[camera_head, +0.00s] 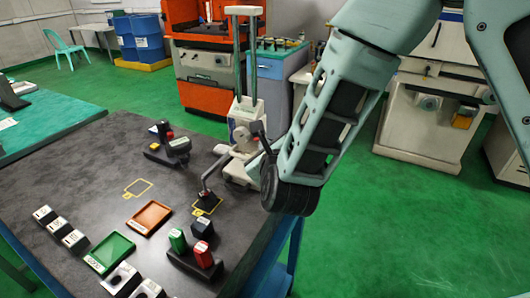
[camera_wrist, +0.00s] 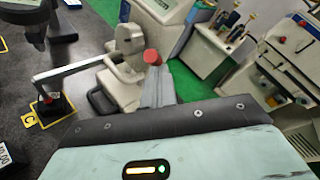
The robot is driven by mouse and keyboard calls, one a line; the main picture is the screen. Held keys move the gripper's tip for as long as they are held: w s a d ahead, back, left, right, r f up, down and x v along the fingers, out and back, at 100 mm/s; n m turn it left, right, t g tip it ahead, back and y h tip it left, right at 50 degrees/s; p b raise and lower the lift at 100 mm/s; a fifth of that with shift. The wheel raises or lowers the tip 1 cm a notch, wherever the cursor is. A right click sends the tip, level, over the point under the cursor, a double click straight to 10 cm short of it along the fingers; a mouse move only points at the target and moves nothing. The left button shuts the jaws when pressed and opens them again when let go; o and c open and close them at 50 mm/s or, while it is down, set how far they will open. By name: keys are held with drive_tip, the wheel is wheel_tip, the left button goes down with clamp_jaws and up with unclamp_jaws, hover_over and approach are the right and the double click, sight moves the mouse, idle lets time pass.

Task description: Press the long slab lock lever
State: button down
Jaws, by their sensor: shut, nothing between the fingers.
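A pale measuring stand (camera_head: 241,128) stands at the right side of the dark table, with a jointed arm reaching left to a small probe. A dark slab-like lever (camera_head: 258,130) sticks out on its right side. The stand also shows in the wrist view (camera_wrist: 122,72), with a red round end (camera_wrist: 152,57) at its right. My gripper (camera_head: 257,164) is shut and empty, close beside the stand just below the lever. In the wrist view, my grey fingers (camera_wrist: 159,86) point at the red end and partly cover what lies behind. I cannot tell whether they touch it.
A green tray (camera_head: 110,252), an orange tray (camera_head: 149,217), and red and green blocks (camera_head: 190,252) lie on the table. A dark fixture (camera_head: 168,148) stands farther back. An orange machine (camera_head: 203,65) and a blue cabinet (camera_head: 270,75) stand behind. Green floor (camera_head: 345,215) is clear at the right.

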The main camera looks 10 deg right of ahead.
drive_tip(key=w+r+m+g, duration=0.1)
drive_tip(key=g, duration=0.1)
drive_tip(key=w+d+r+m+g+y, duration=0.1)
drive_tip(key=g, duration=0.1)
drive_tip(key=w+d+r+m+g+y+p, duration=0.1)
drive_tip(key=g, duration=0.1)
idle(0.3)
drive_tip(key=shift+r, duration=0.1)
drive_tip(key=shift+r+p, duration=0.6)
drive_tip(key=shift+r, duration=0.15)
drive_tip(key=shift+f, duration=0.1)
